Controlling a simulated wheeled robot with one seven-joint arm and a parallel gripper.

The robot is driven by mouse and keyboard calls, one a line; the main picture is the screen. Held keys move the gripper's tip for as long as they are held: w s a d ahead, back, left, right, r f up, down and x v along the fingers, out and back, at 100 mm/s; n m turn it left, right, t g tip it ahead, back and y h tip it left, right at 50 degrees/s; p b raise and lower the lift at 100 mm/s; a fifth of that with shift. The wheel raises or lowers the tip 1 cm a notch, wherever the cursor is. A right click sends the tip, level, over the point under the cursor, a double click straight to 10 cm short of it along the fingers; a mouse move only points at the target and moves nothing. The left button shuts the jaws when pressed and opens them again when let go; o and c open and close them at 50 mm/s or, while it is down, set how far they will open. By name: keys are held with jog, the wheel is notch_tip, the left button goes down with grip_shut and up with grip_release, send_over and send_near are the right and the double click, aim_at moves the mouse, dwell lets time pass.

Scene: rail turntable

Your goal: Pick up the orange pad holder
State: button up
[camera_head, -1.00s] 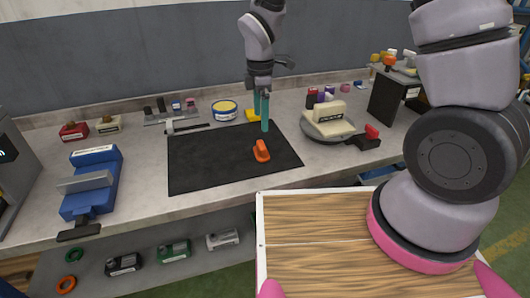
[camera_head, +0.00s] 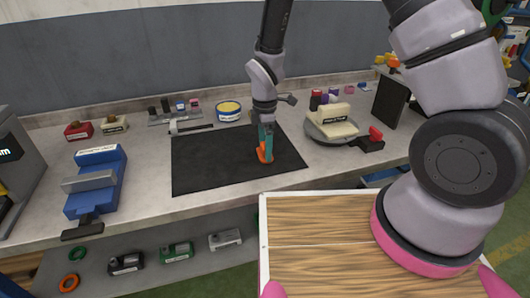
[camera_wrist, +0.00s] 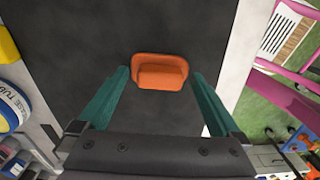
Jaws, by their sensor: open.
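The orange pad holder (camera_head: 264,156) lies on a black mat (camera_head: 205,165) on the workbench. It also shows in the wrist view (camera_wrist: 160,72), with a flat base and a raised block-like grip. My gripper (camera_head: 266,148) points down at it. In the wrist view its two teal fingers (camera_wrist: 160,98) stand apart, one to the left and one to the right of the holder. Gaps show between the fingers and the holder. In the head view the fingers hide part of the holder.
A blue vise (camera_head: 95,182) stands left of the mat. A round plate with a cream block (camera_head: 335,118) is to the right, with a red-handled tool (camera_head: 372,140) beside it. The mat around the holder is clear.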

jog(key=c, duration=1.4)
jog(key=shift+r, duration=0.1)
notch_tip(320, 180, up, 10)
jog(key=shift+f, duration=0.1)
jog(key=o, duration=0.5)
jog(key=c, duration=0.3)
